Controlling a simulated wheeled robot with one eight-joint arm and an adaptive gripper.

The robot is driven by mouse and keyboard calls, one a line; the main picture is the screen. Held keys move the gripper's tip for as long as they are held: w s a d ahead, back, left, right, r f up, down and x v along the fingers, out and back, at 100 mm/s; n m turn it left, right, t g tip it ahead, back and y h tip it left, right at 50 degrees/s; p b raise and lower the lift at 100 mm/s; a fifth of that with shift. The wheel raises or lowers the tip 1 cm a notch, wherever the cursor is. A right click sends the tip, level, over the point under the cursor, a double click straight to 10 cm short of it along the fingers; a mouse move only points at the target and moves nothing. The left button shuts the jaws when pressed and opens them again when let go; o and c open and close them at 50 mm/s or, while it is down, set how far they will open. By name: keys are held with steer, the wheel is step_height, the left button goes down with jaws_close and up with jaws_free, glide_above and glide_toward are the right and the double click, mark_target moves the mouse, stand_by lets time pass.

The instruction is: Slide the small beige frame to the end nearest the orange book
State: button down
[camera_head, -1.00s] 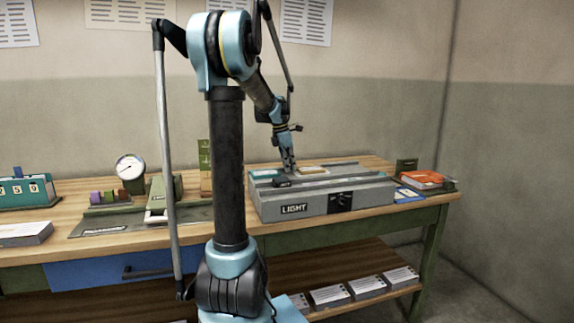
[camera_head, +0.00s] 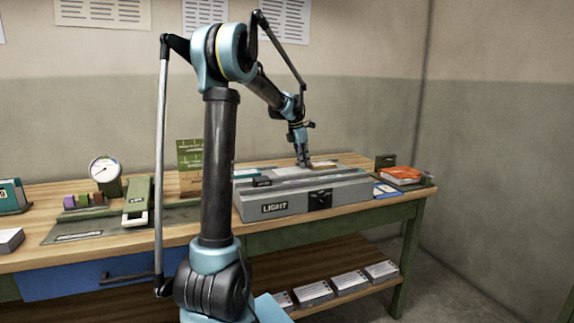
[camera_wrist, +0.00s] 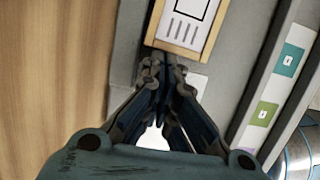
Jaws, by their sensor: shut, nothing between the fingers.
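The small beige frame (camera_wrist: 208,42) has a white card with dark marks inside it and lies at the top of the wrist view. In the head view it is a small pale shape (camera_head: 325,164) on top of the grey box labelled LIGHT (camera_head: 285,210). My gripper (camera_head: 304,165) points down at the box top, just left of the frame. In the wrist view my fingertips (camera_wrist: 163,68) are together and empty at the frame's lower edge; I cannot tell whether they touch it. The orange book (camera_head: 401,173) lies at the table's right end, beyond the box.
A blue-and-white card (camera_head: 387,190) lies between the box and the book. A raised rail with coloured squares (camera_wrist: 280,85) runs beside the frame. A green stapler-like device (camera_head: 137,203) and a round dial (camera_head: 104,169) stand to the left.

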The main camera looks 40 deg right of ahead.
steer(key=shift+s+d, duration=0.2)
steer(key=shift+d, duration=0.6)
steer(key=shift+s+d, duration=0.15)
steer(key=shift+d, duration=0.6)
steer(key=shift+a+r, duration=0.1)
steer(key=shift+r, duration=0.05)
steer(key=v, duration=0.9)
steer(key=shift+r, duration=0.35)
